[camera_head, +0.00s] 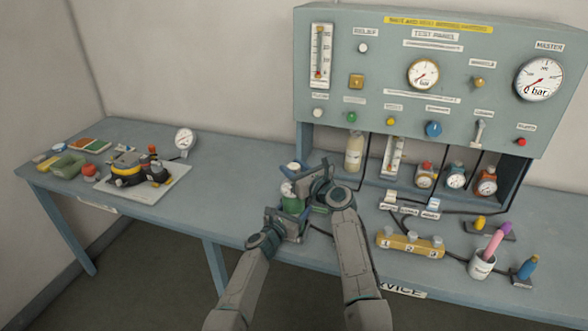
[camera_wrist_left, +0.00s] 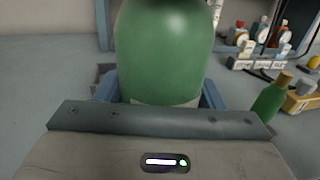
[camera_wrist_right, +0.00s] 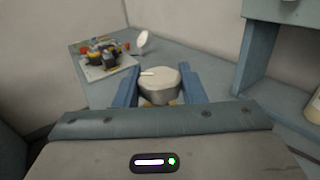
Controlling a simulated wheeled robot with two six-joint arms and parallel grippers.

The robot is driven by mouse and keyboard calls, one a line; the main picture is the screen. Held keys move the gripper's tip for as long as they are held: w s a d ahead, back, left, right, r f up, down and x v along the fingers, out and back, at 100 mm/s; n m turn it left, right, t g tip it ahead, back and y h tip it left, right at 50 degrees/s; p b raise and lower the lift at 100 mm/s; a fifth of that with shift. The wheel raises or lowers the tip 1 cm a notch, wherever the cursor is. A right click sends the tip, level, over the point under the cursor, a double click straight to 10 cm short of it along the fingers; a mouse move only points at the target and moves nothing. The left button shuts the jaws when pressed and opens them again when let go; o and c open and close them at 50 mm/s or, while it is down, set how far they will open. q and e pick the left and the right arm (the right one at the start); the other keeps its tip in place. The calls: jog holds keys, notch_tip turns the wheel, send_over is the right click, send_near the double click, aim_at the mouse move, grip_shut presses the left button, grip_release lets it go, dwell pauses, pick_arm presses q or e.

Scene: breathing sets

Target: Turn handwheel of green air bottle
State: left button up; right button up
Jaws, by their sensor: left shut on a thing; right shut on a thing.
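The green air bottle (camera_wrist_left: 165,55) fills the middle of the left wrist view, upright between the fingers. My left gripper (camera_wrist_left: 160,95) is shut on its body. In the head view the bottle (camera_head: 292,205) shows only in part between my two grippers. The handwheel (camera_wrist_right: 158,84), a pale grey knob with a white mark on its top, sits between the fingers of my right gripper (camera_wrist_right: 160,90), which is shut on it. In the head view my left gripper (camera_head: 287,222) is low and my right gripper (camera_head: 308,188) is above it, hiding the handwheel.
A test panel (camera_head: 390,65) with gauges stands at the back right, with small bottles under it. A brass block (camera_head: 410,243), a cup (camera_head: 482,264) and hoses lie to the right. A white tray (camera_head: 172,185) with a mask and a gauge lies left.

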jog(key=shift+f+m+t+h, duration=0.15)
jog(key=shift+m+t+h, duration=0.4)
jog(key=shift+h, duration=0.25)
jog(key=shift+m+h, duration=0.25)
jog(key=shift+h, duration=0.05)
jog(key=o, duration=1)
jog(key=shift+s, duration=0.1)
jog(key=v, duration=1.1)
jog(key=shift+s+d, duration=0.25)
jog(key=shift+s, duration=0.1)
jog(key=shift+f, duration=0.1)
